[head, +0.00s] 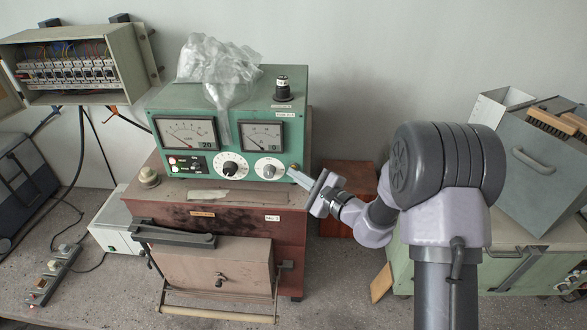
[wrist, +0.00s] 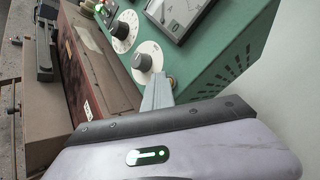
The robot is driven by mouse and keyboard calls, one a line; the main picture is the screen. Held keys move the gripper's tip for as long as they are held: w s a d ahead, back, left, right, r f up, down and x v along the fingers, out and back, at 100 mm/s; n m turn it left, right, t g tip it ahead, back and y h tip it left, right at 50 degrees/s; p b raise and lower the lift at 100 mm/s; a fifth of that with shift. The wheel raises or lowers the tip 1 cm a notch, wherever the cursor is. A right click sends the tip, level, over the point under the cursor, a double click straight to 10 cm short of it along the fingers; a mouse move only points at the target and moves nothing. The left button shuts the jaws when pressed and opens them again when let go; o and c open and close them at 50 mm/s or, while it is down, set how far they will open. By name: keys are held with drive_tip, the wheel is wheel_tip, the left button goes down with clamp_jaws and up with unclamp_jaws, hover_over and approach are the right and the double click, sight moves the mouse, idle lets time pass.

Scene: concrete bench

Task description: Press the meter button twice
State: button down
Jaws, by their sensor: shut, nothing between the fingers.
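The green meter (head: 279,103) stands on a brown box, its front carrying two needle dials and two white-ringed knobs. A small brass-coloured round piece, apparently the button (wrist: 171,80), sits at the lower right corner of its front. My gripper (head: 292,173) is shut and empty, its tips close to that corner. In the wrist view the shut fingers (wrist: 158,91) point at the panel and partly cover the round piece. I cannot tell whether they touch it.
The brown box (head: 240,215) has a drop front and handle. A clear plastic bag (head: 215,62) lies on the meter. An open fuse cabinet (head: 75,60) hangs at left. A grey box with a brush (head: 553,122) stands at right. A power strip (head: 48,278) lies front left.

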drive_tip(key=shift+s+f+b, duration=0.1)
drive_tip(key=shift+s+b, duration=0.45)
drive_tip(key=shift+s, duration=0.25)
drive_tip(key=s+b, duration=0.2)
drive_tip(key=s, duration=0.3)
drive_tip(key=shift+a, duration=0.15)
idle(2.2)
drive_tip(key=s+m+b, duration=0.1)
drive_tip(key=m, duration=0.4)
drive_tip(key=s+m+b, duration=0.1)
drive_tip(key=m, duration=0.5)
drive_tip(key=s+m+b, duration=0.1)
drive_tip(key=s+m, duration=0.1)
drive_tip(key=m, duration=0.4)
drive_tip(key=shift+h, duration=0.4)
